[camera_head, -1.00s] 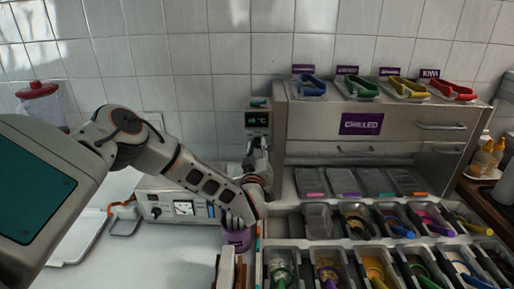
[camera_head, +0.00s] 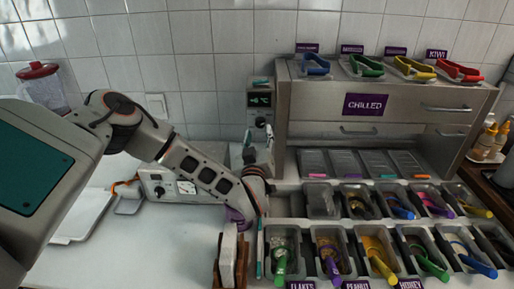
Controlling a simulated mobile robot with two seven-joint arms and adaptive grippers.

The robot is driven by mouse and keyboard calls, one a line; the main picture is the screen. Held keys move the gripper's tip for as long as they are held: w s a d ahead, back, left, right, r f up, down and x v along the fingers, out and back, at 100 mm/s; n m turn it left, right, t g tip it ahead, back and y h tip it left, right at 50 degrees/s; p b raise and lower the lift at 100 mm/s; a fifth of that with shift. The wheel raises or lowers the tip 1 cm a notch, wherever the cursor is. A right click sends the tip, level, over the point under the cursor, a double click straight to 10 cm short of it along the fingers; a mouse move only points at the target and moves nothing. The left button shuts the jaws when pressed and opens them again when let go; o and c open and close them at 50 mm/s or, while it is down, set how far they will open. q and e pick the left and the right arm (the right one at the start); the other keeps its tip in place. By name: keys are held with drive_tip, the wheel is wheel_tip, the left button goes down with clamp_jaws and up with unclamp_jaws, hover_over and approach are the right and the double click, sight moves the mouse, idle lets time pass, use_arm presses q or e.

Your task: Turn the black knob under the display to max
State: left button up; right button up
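The display (camera_head: 260,100) is a small dark panel with green digits, on a narrow grey unit at the left side of the chilled cabinet. The digits look like 4 °C, with a possible sign that is too small to read. The black knob under it is largely hidden by my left gripper (camera_head: 262,131), whose fingertips point up to the spot just below the display. The fingers look close together at the knob, but I cannot tell if they grip it. My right gripper is not in view.
The chilled cabinet (camera_head: 385,125) stands right of the gripper, with coloured tongs on top. Topping trays with coloured utensils fill the front right. A white box with a dial (camera_head: 160,188) stands behind my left arm. A white tray (camera_head: 82,217) lies at left.

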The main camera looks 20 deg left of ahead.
use_arm(q)
drive_tip(key=v, duration=0.7)
drive_tip(key=shift+s, duration=0.35)
drive_tip(key=shift+d, duration=0.1)
